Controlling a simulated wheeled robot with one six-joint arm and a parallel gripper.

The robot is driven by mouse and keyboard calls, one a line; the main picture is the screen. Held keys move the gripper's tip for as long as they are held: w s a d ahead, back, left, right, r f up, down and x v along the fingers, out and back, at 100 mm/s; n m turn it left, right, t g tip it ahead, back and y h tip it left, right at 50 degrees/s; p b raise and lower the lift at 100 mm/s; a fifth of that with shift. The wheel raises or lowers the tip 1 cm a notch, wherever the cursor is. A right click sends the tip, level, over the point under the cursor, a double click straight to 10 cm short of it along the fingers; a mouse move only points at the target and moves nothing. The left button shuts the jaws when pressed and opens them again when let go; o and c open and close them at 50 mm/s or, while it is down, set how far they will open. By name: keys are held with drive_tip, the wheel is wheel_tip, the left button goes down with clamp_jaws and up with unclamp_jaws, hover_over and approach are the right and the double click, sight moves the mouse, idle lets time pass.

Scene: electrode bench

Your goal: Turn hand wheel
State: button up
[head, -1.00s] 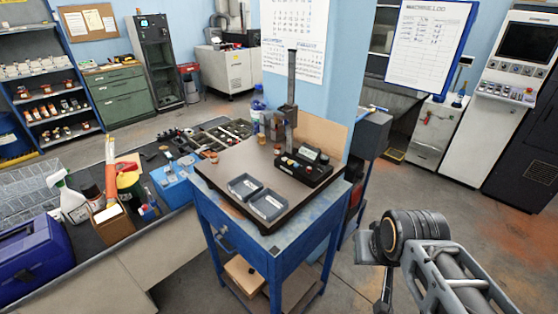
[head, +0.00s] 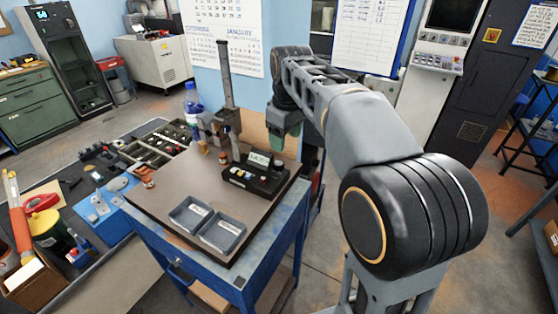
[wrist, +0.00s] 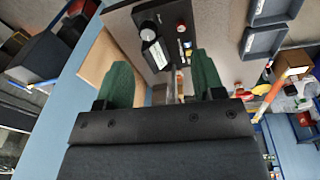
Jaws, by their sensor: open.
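A measuring stand with a tall dark column (head: 225,72) rises from the back of a grey-brown plate (head: 165,170) on a blue bench. A black control box (head: 256,176) with a small display sits at its right; it also shows ahead of the fingers in the wrist view (wrist: 176,20). I cannot clearly make out a hand wheel in either view. My gripper (head: 287,140) is behind and right of the box in the head view. In the wrist view my gripper (wrist: 163,82) has its green fingers apart, with part of the stand visible between them and no object clearly held.
Two grey-blue bins (head: 222,229) stand at the plate's front. A parts tray (head: 160,143) and a blue bottle (head: 193,99) are left of and behind the stand. A blue wall panel with a calendar (head: 222,30) is close behind. Open floor lies at right.

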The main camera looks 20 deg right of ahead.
sight(279, 163)
drive_tip(key=w+n+g, duration=0.2)
drive_tip(key=w+n, duration=0.1)
drive_tip(key=w, duration=0.4)
drive_tip(key=f, duration=1.3)
drive_tip(key=shift+s+f+p, duration=0.3)
drive_tip(key=shift+c, duration=0.2)
drive_tip(key=c, duration=0.9)
